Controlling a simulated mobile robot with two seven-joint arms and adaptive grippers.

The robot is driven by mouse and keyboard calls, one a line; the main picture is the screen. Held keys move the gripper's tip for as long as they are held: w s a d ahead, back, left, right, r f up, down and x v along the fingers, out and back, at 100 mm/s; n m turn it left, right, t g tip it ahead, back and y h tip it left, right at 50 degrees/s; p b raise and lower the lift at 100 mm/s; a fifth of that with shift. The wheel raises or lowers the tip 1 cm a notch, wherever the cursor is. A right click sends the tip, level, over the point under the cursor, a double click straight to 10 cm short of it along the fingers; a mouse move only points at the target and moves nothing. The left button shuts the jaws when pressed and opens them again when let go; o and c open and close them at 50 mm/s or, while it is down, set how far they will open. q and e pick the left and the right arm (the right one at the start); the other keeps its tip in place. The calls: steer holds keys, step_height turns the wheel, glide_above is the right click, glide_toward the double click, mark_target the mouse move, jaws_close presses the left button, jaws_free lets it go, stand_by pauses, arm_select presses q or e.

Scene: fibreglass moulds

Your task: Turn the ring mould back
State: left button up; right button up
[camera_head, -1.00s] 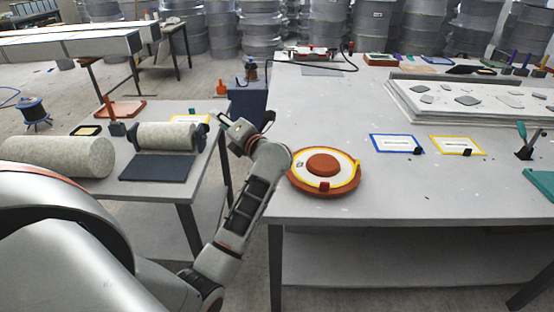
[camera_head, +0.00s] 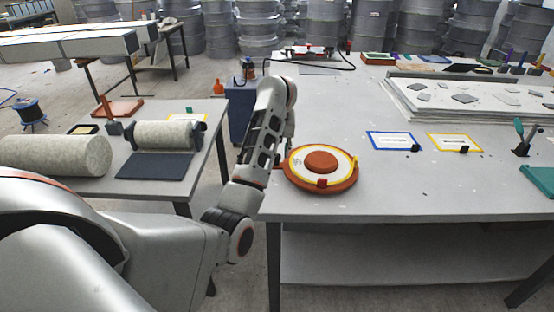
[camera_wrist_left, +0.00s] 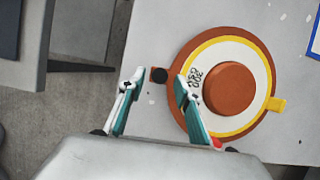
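The ring mould (camera_head: 308,184) is a flat orange-brown disc with a yellow ring, a white face with dark markings and a raised round hub. It lies near the front left corner of the large table. My right gripper is not in view.
Blue-framed (camera_head: 392,141) and yellow-framed (camera_head: 455,143) cards lie right of the mould. A pale slab stack (camera_head: 470,112) stands farther back. A separate table with a fibre roll (camera_head: 165,135) is at left, across a gap.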

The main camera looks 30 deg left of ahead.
mark_target(277, 155)
arm_select(q)
steer(key=shift+b+x, duration=0.4)
steer(key=shift+x, duration=1.35)
jaws_close()
